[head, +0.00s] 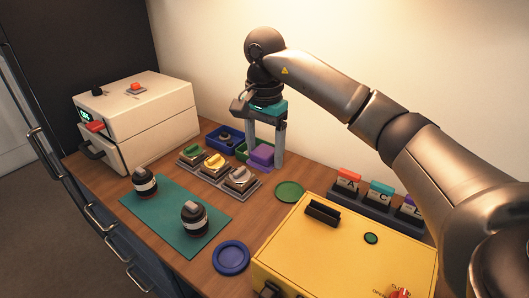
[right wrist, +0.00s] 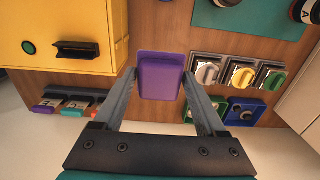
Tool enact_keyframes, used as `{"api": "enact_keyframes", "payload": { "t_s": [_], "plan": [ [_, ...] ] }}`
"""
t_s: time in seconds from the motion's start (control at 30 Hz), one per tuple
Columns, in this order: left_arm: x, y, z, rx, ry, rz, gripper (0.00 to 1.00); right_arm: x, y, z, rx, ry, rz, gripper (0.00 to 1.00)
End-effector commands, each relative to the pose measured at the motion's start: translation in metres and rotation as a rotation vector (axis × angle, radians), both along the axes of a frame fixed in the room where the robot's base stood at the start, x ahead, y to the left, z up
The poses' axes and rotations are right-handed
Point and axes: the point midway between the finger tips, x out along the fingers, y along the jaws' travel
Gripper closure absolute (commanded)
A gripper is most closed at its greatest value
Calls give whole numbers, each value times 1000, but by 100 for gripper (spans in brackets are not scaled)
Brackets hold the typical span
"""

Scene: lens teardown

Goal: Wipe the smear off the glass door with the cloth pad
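I see no glass door, smear or cloth pad in either view. My right gripper (head: 265,165) points down over the back of the wooden bench, its two fingers apart. A purple bin (head: 262,154) is between these fingers; it also shows in the right wrist view (right wrist: 161,75), close to both fingertips. I cannot tell whether the fingers press on it or whether it is off the bench. My left gripper is not in view.
A yellow box (head: 345,245) stands at front right and a white machine (head: 150,110) at back left. Two dark cylinders (head: 145,182) (head: 194,218) stand on a green mat (head: 165,222). Blue (head: 231,256) and green (head: 289,191) discs lie on the bench. Lettered blocks (head: 380,193) sit at right.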

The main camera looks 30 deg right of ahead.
Motion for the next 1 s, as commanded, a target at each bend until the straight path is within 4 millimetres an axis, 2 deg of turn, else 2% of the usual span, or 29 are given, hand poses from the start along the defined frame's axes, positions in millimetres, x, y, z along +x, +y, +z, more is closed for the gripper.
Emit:
{"api": "enact_keyframes", "payload": {
  "t_s": [0.03, 0.37, 0.67, 0.77, 0.87, 1.0],
  "plan": [
    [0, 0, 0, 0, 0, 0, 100, 0, 0, 0, 0, 0, 0, 33],
    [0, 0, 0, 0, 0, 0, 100, 0, 0, 0, 0, 0, 0, 70],
    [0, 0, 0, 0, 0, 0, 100, 0, 1, 0, -1, -1, 4, 71],
    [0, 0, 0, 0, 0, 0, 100, -2, 6, -1, -3, -5, 47, 71],
    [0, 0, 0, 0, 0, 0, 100, -8, 20, -1, -10, -16, 157, 71],
    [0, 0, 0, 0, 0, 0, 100, -26, 50, -5, -22, -29, 413, 71]
  ]
}}
